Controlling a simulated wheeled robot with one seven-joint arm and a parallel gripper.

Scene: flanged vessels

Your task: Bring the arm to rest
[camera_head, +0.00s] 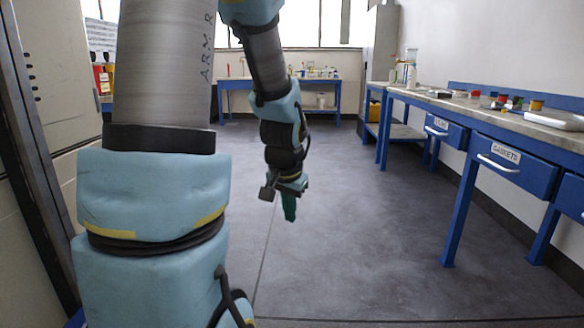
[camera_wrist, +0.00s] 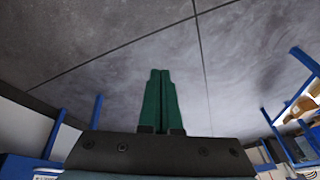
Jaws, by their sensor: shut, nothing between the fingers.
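My gripper (camera_head: 289,207) hangs from my arm over open floor in the middle of the head view, with its fingers pointing down. In the wrist view the two green fingers of my gripper (camera_wrist: 160,78) lie side by side and shut, with nothing between them. Only grey floor shows beyond the fingertips. My arm is bent, with its upper part large at the left of the head view and its forearm hanging down at the centre.
A long blue workbench (camera_head: 462,177) with labelled drawers and several small items runs along the right wall. Another blue bench (camera_head: 336,97) stands under the windows at the back. A dark-framed door or cabinet (camera_head: 35,150) is close at the left. The grey floor (camera_head: 370,220) between is clear.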

